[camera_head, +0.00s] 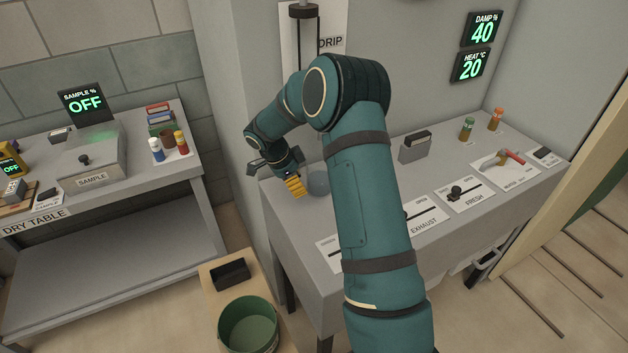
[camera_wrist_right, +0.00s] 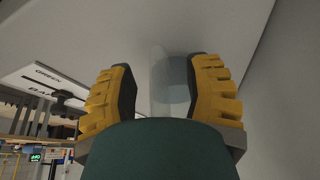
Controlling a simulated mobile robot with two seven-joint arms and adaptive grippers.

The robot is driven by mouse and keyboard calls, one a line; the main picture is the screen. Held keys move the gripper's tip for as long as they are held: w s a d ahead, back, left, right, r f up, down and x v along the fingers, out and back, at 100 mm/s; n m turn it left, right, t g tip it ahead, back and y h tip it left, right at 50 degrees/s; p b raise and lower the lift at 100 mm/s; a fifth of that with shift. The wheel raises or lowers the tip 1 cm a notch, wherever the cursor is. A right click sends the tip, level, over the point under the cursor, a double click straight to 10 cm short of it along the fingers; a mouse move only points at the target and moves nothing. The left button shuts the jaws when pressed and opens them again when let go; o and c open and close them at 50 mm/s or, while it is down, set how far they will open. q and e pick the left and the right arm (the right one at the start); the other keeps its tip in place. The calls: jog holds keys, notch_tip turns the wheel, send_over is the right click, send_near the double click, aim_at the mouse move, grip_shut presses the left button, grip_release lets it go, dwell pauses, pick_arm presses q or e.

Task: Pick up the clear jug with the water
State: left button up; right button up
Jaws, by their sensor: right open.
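The clear jug (camera_head: 318,183) stands on the grey bench at its left end, partly hidden behind my right arm. In the right wrist view the jug (camera_wrist_right: 172,82) shows as a faint see-through round shape between the yellow fingers. I cannot make out the water level or a handle. My right gripper (camera_head: 297,186) is just left of the jug in the head view. In the wrist view the right gripper (camera_wrist_right: 162,70) is open, a finger on each side of the jug, with no clear contact. My left gripper is not in view.
The grey bench (camera_head: 285,222) carries slider panels marked EXHAUST (camera_head: 425,222) and FRESH (camera_head: 464,195), a dark block (camera_head: 415,147) and small bottles (camera_head: 466,129). A wall stands close behind the jug. A green bucket (camera_head: 248,325) is below, with the dry table (camera_head: 110,205) at left.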

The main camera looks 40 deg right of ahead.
jog(key=shift+s+d+f, duration=0.15)
jog(key=shift+d+f, duration=0.05)
jog(key=shift+f, duration=0.3)
grip_shut()
jog(key=shift+r, duration=0.1)
